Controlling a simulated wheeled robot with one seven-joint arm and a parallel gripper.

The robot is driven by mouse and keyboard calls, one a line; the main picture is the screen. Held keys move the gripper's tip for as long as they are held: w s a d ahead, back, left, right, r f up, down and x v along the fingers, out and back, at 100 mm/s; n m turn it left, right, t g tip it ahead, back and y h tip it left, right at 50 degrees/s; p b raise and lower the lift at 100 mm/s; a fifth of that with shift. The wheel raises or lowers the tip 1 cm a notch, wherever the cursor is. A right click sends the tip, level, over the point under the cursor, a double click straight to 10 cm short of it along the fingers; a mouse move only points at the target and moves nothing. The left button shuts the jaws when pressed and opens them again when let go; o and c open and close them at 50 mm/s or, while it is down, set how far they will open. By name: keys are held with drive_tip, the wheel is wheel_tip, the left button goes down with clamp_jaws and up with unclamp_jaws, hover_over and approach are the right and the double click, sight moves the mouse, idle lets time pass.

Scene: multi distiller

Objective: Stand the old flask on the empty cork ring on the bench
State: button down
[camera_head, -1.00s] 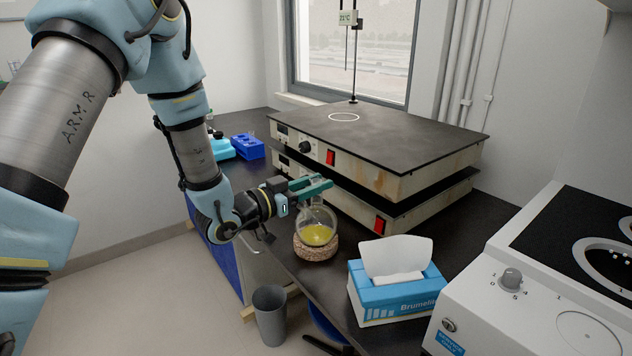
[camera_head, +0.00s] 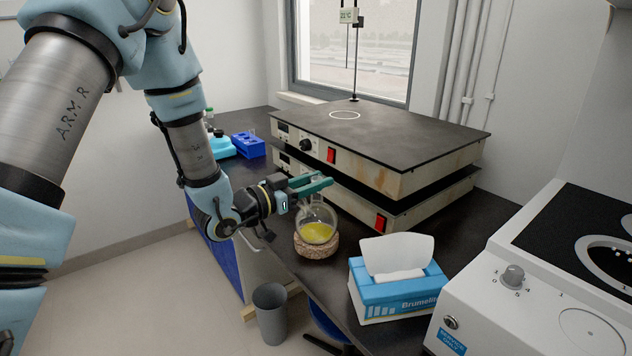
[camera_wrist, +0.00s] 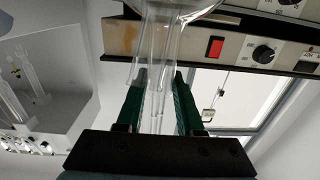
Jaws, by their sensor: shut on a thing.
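The old flask (camera_head: 316,232) is a round clear glass flask with yellow liquid in its bottom. It stands upright at the cork ring (camera_head: 317,249), with its round bottom in or just at the ring's top; I cannot tell whether its weight rests there. The ring sits on the dark bench (camera_head: 283,263). My gripper (camera_head: 318,186) is shut on the flask's neck from the left, with green fingers. In the wrist view the clear neck (camera_wrist: 160,62) runs between the two green fingers (camera_wrist: 159,105), and the ring is out of view.
A blue tissue box (camera_head: 392,298) stands right of the flask. Two stacked hotplates (camera_head: 400,150) stand close behind it. A blue rack (camera_head: 247,146) is at the back left. A grey bin (camera_head: 271,312) stands on the floor before the bench. A white appliance (camera_head: 520,290) is at right.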

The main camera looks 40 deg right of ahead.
drive_tip(key=shift+f, duration=0.1)
drive_tip(key=shift+c, duration=2.3)
unclamp_jaws()
drive_tip(key=shift+a, duration=0.35)
drive_tip(key=a+b, duration=0.3)
drive_tip(key=a, duration=0.7)
drive_tip(key=shift+w, duration=0.15)
drive_tip(key=shift+w, duration=0.1)
